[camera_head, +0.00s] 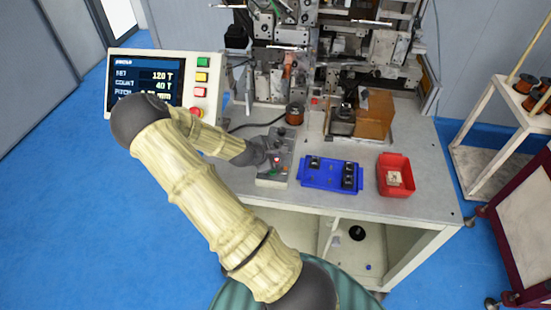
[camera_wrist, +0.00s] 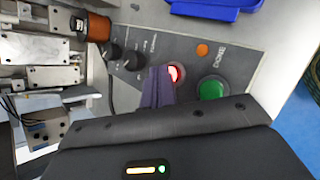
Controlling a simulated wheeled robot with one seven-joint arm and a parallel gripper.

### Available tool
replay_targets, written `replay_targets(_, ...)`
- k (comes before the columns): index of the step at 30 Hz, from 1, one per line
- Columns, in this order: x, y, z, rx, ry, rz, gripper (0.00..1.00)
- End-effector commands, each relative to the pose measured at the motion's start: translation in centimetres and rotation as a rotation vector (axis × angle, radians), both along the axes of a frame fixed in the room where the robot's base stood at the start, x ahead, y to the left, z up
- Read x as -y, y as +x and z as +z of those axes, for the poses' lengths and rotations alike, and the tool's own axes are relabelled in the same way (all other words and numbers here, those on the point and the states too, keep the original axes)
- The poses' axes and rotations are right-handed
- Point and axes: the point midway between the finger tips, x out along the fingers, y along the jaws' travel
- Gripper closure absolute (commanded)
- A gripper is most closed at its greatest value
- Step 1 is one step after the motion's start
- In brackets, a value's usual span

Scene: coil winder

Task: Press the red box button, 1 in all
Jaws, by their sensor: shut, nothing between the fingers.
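The grey control box (camera_head: 281,142) stands on the bench in front of the machine, partly hidden by my arm in the head view. In the wrist view its panel (camera_wrist: 180,50) carries the red button (camera_wrist: 174,73), which glows, and a larger green button (camera_wrist: 212,90). My gripper (camera_wrist: 160,72) is shut and empty, its purple-grey fingertips right beside the red button's left edge. I cannot tell whether they touch it. In the head view my gripper (camera_head: 266,160) is over the front half of the box.
A small orange lamp (camera_wrist: 202,49) and black knobs (camera_wrist: 132,60) share the panel. A copper spool (camera_wrist: 97,27) is close by. A blue tray (camera_head: 316,184) and a red bin (camera_head: 384,188) stand right of the box. A display panel (camera_head: 200,92) with its own buttons stands at left.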

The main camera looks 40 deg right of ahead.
Motion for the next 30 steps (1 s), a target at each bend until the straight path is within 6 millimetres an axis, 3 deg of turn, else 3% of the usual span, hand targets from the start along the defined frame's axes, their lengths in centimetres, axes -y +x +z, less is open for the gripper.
replay_targets(13,0.0,0.0,-0.1,-0.001,0.0,0.001,1.0)
replay_targets(24,0.0,0.0,1.5,0.0,0.0,0.0,1.0)
replay_targets(30,0.0,0.0,1.5,0.0,0.0,0.0,1.0)
